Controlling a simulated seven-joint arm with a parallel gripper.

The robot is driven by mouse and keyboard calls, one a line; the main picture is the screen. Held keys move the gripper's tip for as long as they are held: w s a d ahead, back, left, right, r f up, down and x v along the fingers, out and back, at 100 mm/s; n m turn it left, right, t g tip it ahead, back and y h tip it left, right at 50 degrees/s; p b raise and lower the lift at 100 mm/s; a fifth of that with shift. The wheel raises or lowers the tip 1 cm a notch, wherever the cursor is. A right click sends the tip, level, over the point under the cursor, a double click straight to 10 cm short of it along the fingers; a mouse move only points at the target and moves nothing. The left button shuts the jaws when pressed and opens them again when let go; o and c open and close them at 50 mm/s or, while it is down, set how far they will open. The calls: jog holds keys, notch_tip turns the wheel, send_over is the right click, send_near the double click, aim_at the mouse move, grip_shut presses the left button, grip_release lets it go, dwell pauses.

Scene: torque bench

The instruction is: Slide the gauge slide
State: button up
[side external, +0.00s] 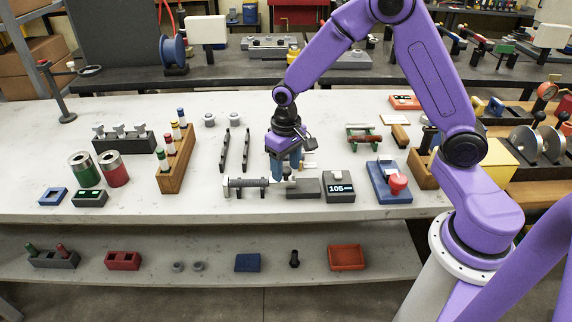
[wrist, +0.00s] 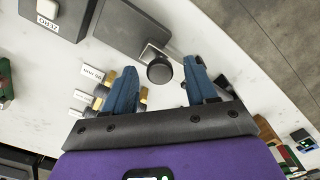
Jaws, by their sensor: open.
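The gauge (side external: 248,184) lies near the bench's front edge in the side view, with a metal bar and a bolt-like end at its left. A grey block (side external: 305,187) and a display box reading 105 (side external: 338,186) stand at its right. A round black knob (wrist: 158,72) on a metal piece shows in the wrist view, beside a dark plate (wrist: 120,25). My gripper (side external: 284,176) is over the gauge. Its blue fingers (wrist: 161,67) are open, one on each side of the knob, with visible gaps. Whether the fingers reach below the knob's top is unclear.
Labelled pieces with brass-coloured parts (wrist: 92,73) lie close to the left finger in the wrist view. Two dark upright racks (side external: 235,149) stand behind the gauge. A blue base with a red button (side external: 397,183) stands right of the display.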

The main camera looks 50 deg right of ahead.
jog(key=shift+c, duration=0.3)
grip_shut()
jog(key=shift+s+d, duration=1.2)
jog(key=shift+d, duration=0.1)
jog(key=shift+o, duration=0.3)
grip_release()
jog(key=shift+s, duration=0.1)
